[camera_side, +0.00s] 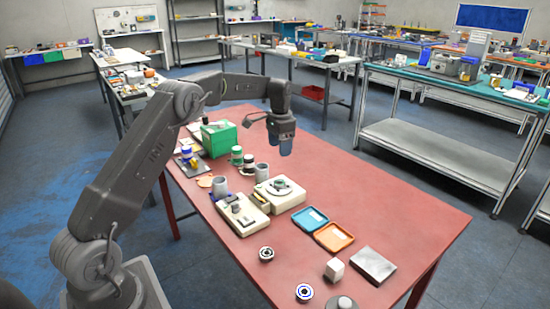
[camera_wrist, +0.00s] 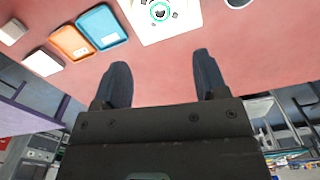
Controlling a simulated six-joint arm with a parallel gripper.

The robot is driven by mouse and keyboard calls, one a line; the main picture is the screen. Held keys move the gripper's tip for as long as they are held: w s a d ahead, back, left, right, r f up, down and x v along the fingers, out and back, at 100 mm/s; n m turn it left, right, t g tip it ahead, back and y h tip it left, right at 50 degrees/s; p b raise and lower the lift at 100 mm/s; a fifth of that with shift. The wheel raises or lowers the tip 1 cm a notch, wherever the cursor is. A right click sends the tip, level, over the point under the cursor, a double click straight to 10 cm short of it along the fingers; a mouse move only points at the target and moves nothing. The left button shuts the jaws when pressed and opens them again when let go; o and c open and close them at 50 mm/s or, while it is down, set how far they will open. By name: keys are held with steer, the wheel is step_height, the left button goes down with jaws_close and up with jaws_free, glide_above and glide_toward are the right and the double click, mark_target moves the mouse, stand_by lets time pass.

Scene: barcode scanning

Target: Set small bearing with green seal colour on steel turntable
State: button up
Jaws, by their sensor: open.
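The steel turntable (camera_side: 272,190) sits on a cream-coloured unit near the middle of the red table. A small bearing with a green seal (camera_side: 281,184) appears to rest on it.
A blue-sealed bearing (camera_side: 304,292) and a dark-sealed bearing (camera_side: 266,254) lie at the front. A blue tray (camera_side: 309,219), an orange tray (camera_side: 334,237), a white block (camera_side: 335,268) and a metal plate (camera_side: 373,265) lie rightward. A green box (camera_side: 218,138) stands at the back left.

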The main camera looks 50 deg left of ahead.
steer(key=s+d+r+n+t, duration=0.1)
steer(key=s+d+r+t, duration=0.2)
steer(key=s+d+r, duration=1.15)
steer(key=s+d+f+t, duration=0.1)
steer(key=s+d, duration=0.3)
steer(key=s, duration=0.6)
steer(key=s+d+f+n+t, duration=0.1)
steer(key=s+d, duration=0.3)
steer(key=s, duration=0.6)
steer(key=shift+d+f+t, duration=0.2)
steer(key=shift+f+t, duration=0.1)
steer(key=shift+f, duration=0.55)
